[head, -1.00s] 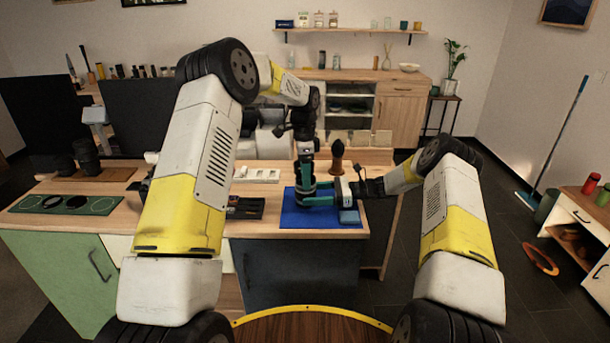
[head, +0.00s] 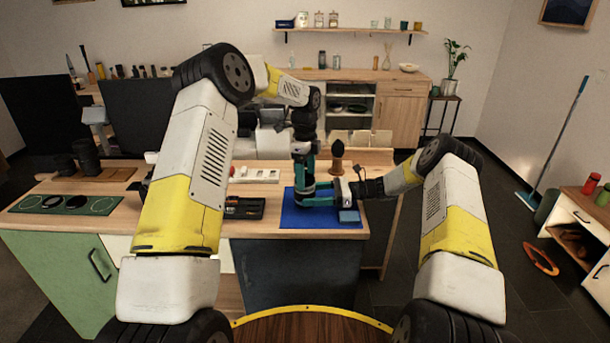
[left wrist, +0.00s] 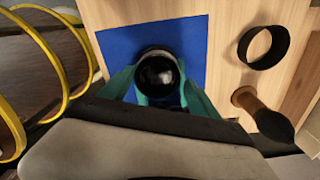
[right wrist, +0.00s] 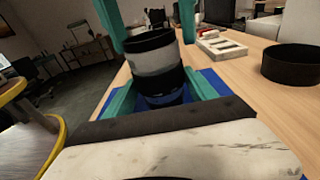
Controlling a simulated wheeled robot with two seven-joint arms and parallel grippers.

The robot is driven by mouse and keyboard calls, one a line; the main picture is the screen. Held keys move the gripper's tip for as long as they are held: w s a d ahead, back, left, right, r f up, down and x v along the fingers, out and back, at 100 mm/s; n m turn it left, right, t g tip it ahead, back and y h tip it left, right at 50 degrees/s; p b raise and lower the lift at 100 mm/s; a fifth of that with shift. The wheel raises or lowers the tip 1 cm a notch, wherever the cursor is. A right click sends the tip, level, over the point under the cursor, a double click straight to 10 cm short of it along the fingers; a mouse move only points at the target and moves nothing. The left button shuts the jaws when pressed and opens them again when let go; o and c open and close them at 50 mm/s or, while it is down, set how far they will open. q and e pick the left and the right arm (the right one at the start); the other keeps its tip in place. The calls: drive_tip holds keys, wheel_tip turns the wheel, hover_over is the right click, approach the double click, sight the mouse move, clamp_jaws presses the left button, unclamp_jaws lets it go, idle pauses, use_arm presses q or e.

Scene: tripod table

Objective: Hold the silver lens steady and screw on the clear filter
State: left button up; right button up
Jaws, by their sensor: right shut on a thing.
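The silver lens (right wrist: 157,60) stands upright over the blue mat (head: 290,218), a pale silver band between black rings. My right gripper (right wrist: 162,98) is shut on its lower black part. My left gripper (left wrist: 160,88) points down from above, its teal fingers on either side of the lens top; it also shows in the head view (head: 304,172). In the right wrist view, its fingers stand a little apart from the upper black ring, so it looks open. The left wrist view looks down on dark, shiny glass (left wrist: 158,76). I cannot tell the clear filter apart from the lens front.
A black ring (left wrist: 263,47) stands on the wood right of the mat, near a brown-handled tool (left wrist: 262,115). A small blue-grey block (head: 349,216) lies at the mat's front right. A dark tray (head: 244,208) and a white tray (head: 255,175) lie left of the mat.

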use_arm(q)
drive_tip(key=shift+o, duration=0.4)
drive_tip(key=shift+a, duration=0.1)
drive_tip(key=n, duration=0.6)
drive_tip(key=shift+a+n, duration=0.1)
drive_tip(key=shift+n, duration=0.3)
drive_tip(key=n, duration=0.4)
drive_tip(key=shift+n, duration=0.3)
drive_tip(key=n, duration=0.3)
drive_tip(key=shift+a+n, duration=0.1)
drive_tip(key=shift+n, duration=0.2)
drive_tip(key=shift+c, duration=0.5)
drive_tip(key=shift+a, duration=0.15)
clamp_jaws()
drive_tip(key=shift+a+m, duration=0.1)
drive_tip(key=shift+m, duration=1.4)
